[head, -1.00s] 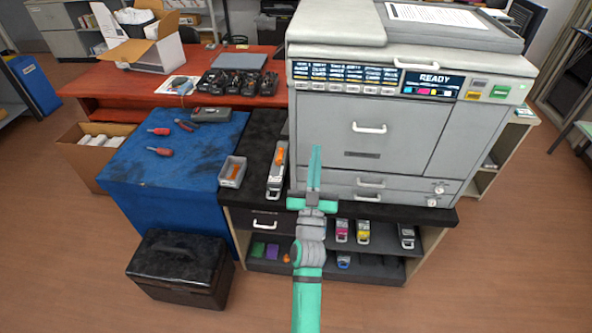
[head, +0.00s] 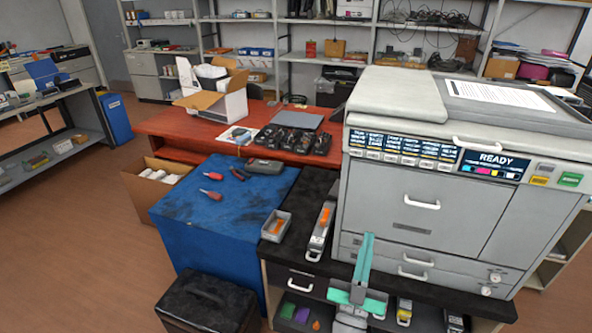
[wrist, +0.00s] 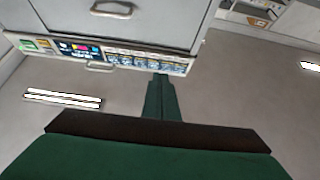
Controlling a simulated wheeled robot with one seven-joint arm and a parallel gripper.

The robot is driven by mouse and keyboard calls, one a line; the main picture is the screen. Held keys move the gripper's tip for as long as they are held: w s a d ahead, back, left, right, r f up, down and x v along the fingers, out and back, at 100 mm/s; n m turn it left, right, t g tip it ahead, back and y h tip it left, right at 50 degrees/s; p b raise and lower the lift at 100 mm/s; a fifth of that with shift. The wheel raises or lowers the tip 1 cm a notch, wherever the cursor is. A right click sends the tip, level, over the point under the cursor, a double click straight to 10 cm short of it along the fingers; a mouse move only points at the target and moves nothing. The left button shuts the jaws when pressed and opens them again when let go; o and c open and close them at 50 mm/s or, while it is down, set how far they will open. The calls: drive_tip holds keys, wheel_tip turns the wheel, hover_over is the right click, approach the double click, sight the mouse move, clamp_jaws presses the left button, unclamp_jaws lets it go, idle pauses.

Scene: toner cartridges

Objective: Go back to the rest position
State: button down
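My teal gripper (head: 367,240) points upward in front of the lower left part of the grey printer (head: 400,180). Its fingers lie together with nothing held between them. In the wrist view the dark green fingers (wrist: 161,80) are also side by side, with the printer's drawers and control panel at the top. The printer's screen reads READY. A toner cartridge with an orange part (head: 320,228) lies on the black counter, left of my gripper. A yellow cartridge (head: 404,312) shows on the shelf below.
A small grey tray (head: 276,226) is on the counter. A blue-covered table (head: 225,235) with screwdrivers stands left, and a black case (head: 208,303) on the floor before it. A red desk (head: 180,125) holds an open carton (head: 215,95). Floor at the left is clear.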

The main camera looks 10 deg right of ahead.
drive_tip(key=s+a+f+n+y, duration=0.7)
drive_tip(key=s+a+f+y, duration=0.2)
drive_tip(key=s+a+f, duration=0.7)
drive_tip(key=s+a+f+g+y, duration=0.1)
drive_tip(key=s+a+g+y, duration=0.1)
drive_tip(key=s+a, duration=0.4)
drive_tip(key=s+a+f+g+y, duration=0.2)
drive_tip(key=s+a, duration=0.5)
drive_tip(key=s, duration=0.5)
drive_tip(key=shift+s+a+f+g, duration=0.2)
drive_tip(key=shift+s+g, duration=0.1)
drive_tip(key=shift+g, duration=0.1)
drive_tip(key=shift+d, duration=0.2)
